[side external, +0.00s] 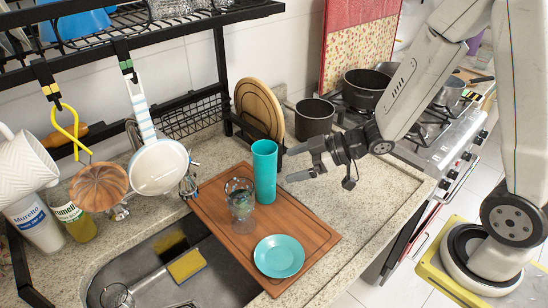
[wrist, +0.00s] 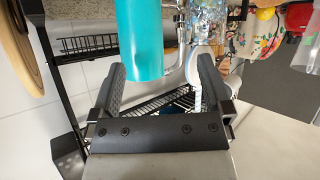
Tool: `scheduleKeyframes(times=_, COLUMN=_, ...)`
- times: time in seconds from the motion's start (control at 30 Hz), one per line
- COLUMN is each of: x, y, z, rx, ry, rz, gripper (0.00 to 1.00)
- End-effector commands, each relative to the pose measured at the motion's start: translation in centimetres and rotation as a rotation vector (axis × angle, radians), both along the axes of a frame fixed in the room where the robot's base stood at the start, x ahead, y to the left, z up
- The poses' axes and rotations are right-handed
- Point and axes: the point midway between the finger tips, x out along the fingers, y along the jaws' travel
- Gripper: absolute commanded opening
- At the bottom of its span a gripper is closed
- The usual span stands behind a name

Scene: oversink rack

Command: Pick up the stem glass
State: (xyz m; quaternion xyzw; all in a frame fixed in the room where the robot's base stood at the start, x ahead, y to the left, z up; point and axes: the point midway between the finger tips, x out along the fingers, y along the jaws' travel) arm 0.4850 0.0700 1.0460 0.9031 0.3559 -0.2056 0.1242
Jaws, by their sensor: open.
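The stem glass (side external: 240,205) is clear and stands upright on the wooden board (side external: 314,232), left of and nearer the camera than a tall teal cup (side external: 265,168). My gripper (side external: 293,164) is open and empty, to the right of the teal cup at about its height, and apart from the stem glass. In the wrist view the open fingers (wrist: 162,80) point toward the teal cup (wrist: 139,38). A clear, shiny shape shows right of the cup there; I cannot tell surely whether it is the stem glass.
A teal plate (side external: 279,256) lies on the board's near end. The sink (side external: 215,278) is at left front. A hanging white pan (side external: 159,166) is left of the glass. A dark pot (side external: 314,119) stands behind my gripper. Bare counter (side external: 345,190) lies right of the board.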

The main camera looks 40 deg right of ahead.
Motion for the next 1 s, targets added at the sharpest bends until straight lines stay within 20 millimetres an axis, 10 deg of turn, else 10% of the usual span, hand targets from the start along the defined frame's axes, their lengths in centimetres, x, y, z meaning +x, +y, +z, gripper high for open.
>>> scheduleKeyframes(times=1.0, x=-1.0, y=5.0, z=0.4, rx=0.189, ry=-0.055, rz=0.223, gripper=1.00)
